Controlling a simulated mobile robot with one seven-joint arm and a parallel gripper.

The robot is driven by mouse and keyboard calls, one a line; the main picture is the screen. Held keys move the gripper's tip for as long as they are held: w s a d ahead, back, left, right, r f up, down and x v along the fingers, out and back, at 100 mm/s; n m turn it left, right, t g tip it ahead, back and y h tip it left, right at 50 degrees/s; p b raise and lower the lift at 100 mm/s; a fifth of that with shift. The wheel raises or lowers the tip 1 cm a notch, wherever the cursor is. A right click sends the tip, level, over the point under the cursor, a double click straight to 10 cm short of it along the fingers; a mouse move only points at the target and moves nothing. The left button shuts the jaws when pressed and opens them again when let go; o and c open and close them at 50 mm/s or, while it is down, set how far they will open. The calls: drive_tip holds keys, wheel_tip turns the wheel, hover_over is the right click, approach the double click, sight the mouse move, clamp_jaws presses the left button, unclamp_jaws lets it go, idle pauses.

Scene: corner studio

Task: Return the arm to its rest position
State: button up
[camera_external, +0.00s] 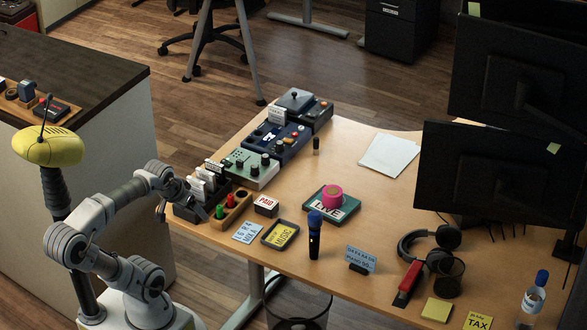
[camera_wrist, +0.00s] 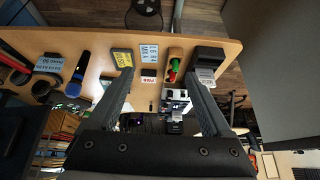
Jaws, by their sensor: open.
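My arm (camera_external: 110,205) reaches from my base at the lower left toward the left corner of the desk. It is bent and raised at the elbow. My gripper (camera_external: 174,203) is at the desk's left corner, next to the dark box with white cards (camera_external: 202,184). In the wrist view my gripper (camera_wrist: 161,88) has its two fingers wide apart, with nothing held between them. Whether the fingers touch the box cannot be told.
The desk (camera_external: 340,248) carries a wooden holder with red and green items (camera_external: 232,209), control boxes (camera_external: 250,167), a microphone (camera_external: 315,240), headphones (camera_external: 430,240) and monitors (camera_external: 500,185). A dark-topped cabinet (camera_external: 90,60) stands behind my arm. A wire bin (camera_external: 297,305) is below the desk edge.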

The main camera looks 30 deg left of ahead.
drive_tip(key=shift+s+d, duration=0.25)
drive_tip(key=shift+s, duration=0.45)
wheel_tip(320, 180, up, 18)
drive_tip(key=p, duration=1.8)
